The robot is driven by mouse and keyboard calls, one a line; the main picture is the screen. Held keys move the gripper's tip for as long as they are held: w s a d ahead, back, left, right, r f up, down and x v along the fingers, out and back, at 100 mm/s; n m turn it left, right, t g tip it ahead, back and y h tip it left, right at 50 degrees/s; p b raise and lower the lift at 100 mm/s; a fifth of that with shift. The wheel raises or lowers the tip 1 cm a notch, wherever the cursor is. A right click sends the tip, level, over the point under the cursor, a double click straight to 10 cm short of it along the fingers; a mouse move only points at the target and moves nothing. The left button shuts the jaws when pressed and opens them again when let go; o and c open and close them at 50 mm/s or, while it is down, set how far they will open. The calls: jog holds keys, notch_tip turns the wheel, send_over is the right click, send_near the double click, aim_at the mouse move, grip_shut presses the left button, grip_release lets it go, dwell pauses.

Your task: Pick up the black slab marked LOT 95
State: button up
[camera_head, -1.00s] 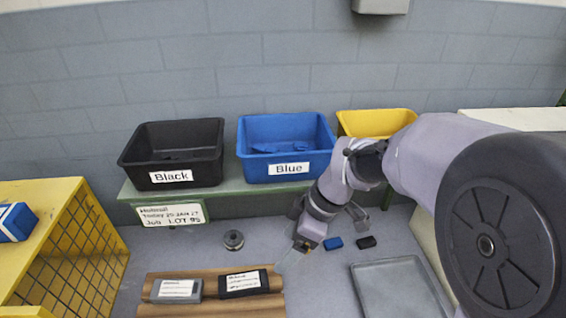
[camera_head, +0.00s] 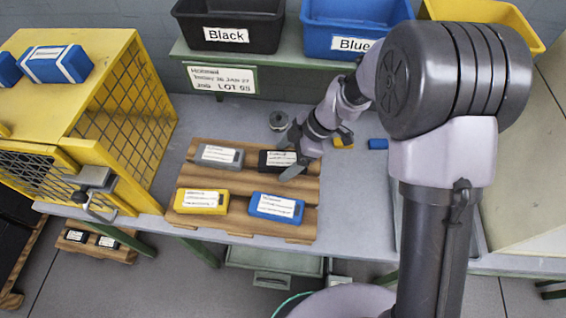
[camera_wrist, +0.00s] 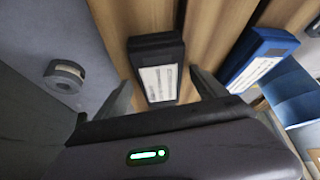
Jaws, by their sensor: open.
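The black slab (camera_head: 275,160) lies on a wooden pallet (camera_head: 222,177) on the table, with a white label on top too small to read. My gripper (camera_head: 292,160) is just above it at its right end and hides part of it. In the wrist view the black slab (camera_wrist: 157,62) lies ahead, between the two spread fingers of my gripper (camera_wrist: 165,95), with its white label facing me. The gripper is open and empty; I cannot tell if a finger touches the slab.
A grey slab (camera_head: 219,156), a yellow slab (camera_head: 201,201) and a blue slab (camera_head: 277,207) share the pallet. A round spool (camera_head: 279,120) stands behind. Black (camera_head: 230,40) and blue (camera_head: 345,40) bins stand at the back. A yellow cage (camera_head: 110,95) is at left.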

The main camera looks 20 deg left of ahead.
jog(key=shift+d+r, duration=0.1)
jog(key=shift+r, duration=0.1)
jog(key=shift+c, duration=1.1)
jog(key=c, duration=1.5)
jog(key=shift+c, duration=0.2)
